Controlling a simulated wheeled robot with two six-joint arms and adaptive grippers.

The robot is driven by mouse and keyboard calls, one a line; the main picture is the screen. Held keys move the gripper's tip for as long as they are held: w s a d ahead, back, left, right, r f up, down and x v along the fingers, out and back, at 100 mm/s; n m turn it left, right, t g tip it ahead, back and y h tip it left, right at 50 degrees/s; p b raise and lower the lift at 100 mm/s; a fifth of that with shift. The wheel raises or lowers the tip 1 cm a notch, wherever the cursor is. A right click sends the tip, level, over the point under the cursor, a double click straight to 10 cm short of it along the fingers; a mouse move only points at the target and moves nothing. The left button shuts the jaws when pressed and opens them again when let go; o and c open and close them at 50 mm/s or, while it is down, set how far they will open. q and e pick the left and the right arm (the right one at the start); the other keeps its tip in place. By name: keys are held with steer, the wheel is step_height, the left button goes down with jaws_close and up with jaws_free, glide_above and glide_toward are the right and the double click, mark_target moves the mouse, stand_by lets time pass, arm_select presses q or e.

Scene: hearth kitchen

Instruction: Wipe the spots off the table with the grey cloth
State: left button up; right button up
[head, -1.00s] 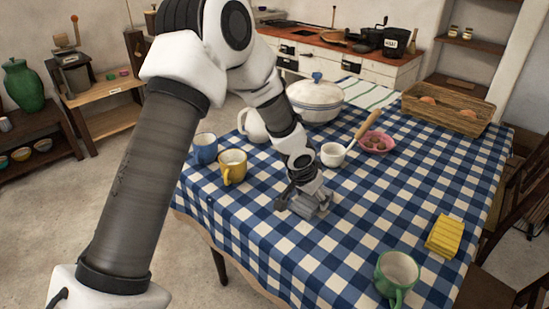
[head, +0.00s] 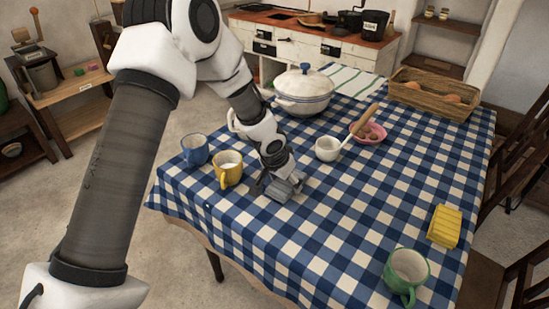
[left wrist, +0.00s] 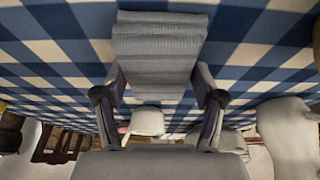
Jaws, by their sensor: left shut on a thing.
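My left gripper (head: 281,184) is low over the blue-and-white checked table (head: 330,240), just right of the yellow mug. It is shut on the grey cloth (left wrist: 158,45), which looks like a folded, ridged pad between the fingers in the left wrist view. The cloth appears to be at the tablecloth's surface; exact contact cannot be told. A tiny dark mark shows on the tablecloth left of the gripper, near the front left edge; I cannot tell if it is a spot. Any spots under the cloth are hidden. My right gripper is not in view.
The yellow mug (head: 229,168) and blue mug (head: 195,150) stand close left. A yellow sponge-like block (head: 445,226) and green mug (head: 407,272) are right. The front middle is clear.

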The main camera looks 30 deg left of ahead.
arm_select(q)
steer(key=r+p, duration=0.1)
steer(key=r, duration=0.1)
steer(key=d+r+p, duration=0.1)
steer(key=r, duration=0.1)
steer(key=shift+r, duration=0.2)
steer(key=shift+a+r+p, duration=0.25)
steer(key=shift+r+p, duration=0.75)
steer(key=shift+p, duration=0.2)
steer(key=shift+r+p, duration=0.7)
steer(key=shift+r, duration=0.1)
